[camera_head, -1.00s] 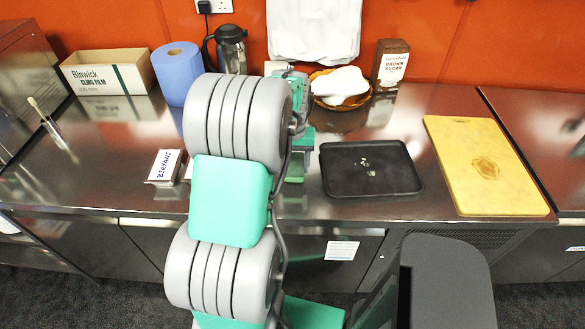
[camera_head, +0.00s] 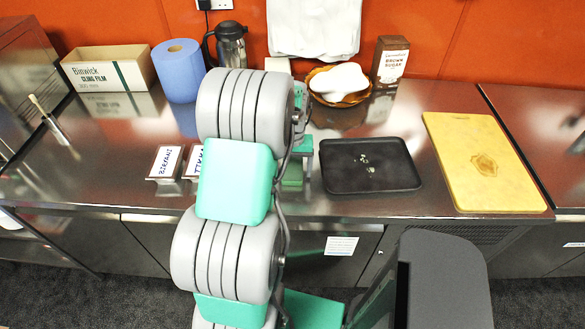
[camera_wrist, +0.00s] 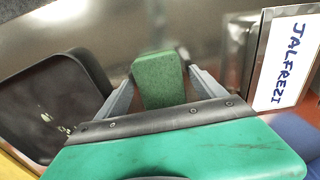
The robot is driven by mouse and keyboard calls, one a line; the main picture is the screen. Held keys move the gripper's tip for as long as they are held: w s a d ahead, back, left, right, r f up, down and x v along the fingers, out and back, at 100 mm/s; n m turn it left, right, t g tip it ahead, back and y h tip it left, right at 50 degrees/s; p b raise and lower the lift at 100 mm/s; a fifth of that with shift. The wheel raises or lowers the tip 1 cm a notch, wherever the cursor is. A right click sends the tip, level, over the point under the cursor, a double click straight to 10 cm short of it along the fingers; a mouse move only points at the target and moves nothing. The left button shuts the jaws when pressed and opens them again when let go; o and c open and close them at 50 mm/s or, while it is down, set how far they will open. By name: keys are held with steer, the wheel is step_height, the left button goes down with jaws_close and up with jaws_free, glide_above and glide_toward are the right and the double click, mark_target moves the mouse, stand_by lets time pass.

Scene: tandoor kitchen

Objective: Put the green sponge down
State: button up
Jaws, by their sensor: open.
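The green sponge (camera_wrist: 160,80) rests on the steel worktop in the wrist view. My gripper (camera_wrist: 160,76) is open, with one finger to each side of the sponge and a visible gap at both. The lower end of the sponge is hidden behind the gripper body. In the head view the sponge (camera_head: 292,175) shows partly, just right of my arm and left of the black tray. My arm hides most of my gripper there.
The black tray (camera_head: 340,180) with small pale bits lies right of the sponge, then a yellow board (camera_head: 484,150). Labelled holders, BIRYANI (camera_head: 165,162) and another partly hidden, stand to the left; the wrist view shows a JALFREZI label (camera_wrist: 288,60). A bowl (camera_head: 340,98) is behind.

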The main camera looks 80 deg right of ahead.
mark_target(292, 170)
step_height(292, 170, up, 12)
steer(key=b, duration=0.2)
steer(key=w+a+r+n+t+h, duration=0.15)
steer(key=w+a+n, duration=0.25)
steer(key=w+a, duration=0.6)
steer(key=w+a+r+n, duration=0.3)
steer(key=w+a, duration=0.6)
steer(key=w, duration=0.4)
steer(key=w+a+f+n+t+y, duration=0.1)
steer(key=a+n, duration=0.7)
steer(key=a, duration=1.9)
steer(key=shift+w+a+f+n+t, duration=0.3)
steer(key=shift+f+t, duration=0.15)
steer(key=shift+t, duration=0.2)
steer(key=shift+y, duration=0.25)
